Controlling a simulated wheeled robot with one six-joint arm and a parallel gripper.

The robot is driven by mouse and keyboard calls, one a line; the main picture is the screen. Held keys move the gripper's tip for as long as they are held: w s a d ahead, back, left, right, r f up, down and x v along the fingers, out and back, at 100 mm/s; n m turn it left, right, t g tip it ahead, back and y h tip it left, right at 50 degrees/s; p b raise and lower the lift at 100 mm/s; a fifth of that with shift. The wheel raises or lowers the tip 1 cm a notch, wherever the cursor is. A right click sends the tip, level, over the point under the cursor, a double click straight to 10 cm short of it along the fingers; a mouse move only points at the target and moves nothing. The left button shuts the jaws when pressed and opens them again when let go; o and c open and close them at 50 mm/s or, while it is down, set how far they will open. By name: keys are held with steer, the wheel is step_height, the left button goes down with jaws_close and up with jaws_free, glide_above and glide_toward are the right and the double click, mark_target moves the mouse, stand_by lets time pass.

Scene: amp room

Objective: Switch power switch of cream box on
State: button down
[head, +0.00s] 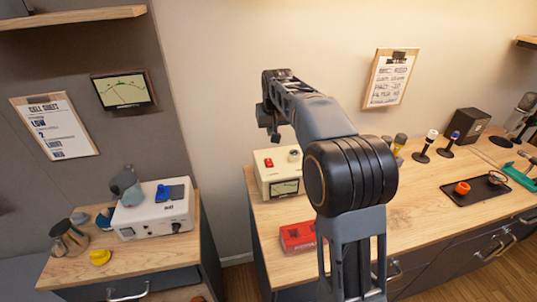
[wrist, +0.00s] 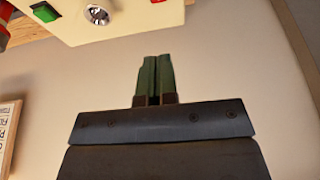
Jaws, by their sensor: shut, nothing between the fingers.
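The cream box (head: 262,187) stands on the wooden counter behind my arm in the head view, with a dial on its front. A red switch (head: 268,162) and a round knob (head: 294,155) are on its top. In the wrist view the cream box (wrist: 130,22) is at the top edge, with a green switch (wrist: 45,12), a silver knob (wrist: 97,15) and a bit of the red switch (wrist: 158,1). No switch label is readable. My gripper (head: 274,137) is shut and empty, above the cream box and apart from it; its fingers also show in the wrist view (wrist: 157,62).
A red box (head: 297,237) lies in front of the cream box. A white box (head: 152,216) with a blue switch stands on the left cabinet, across a gap. A black tray (head: 455,197) and microphones are at the right. A clipboard (head: 390,78) hangs on the wall.

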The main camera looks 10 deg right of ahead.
steer(key=p, duration=0.2)
glide_toward(269, 162)
steer(key=w+f, duration=0.4)
steer(key=f, duration=0.1)
steer(key=shift+w+f, duration=0.1)
steer(key=shift+f, duration=0.5)
steer(key=shift+w+d+f+b, duration=0.1)
steer(key=shift+f+b, duration=0.4)
steer(key=shift+f, duration=0.05)
steer(key=shift+r, duration=0.15)
steer(key=shift+s+b, duration=0.3)
steer(key=shift+s, duration=0.5)
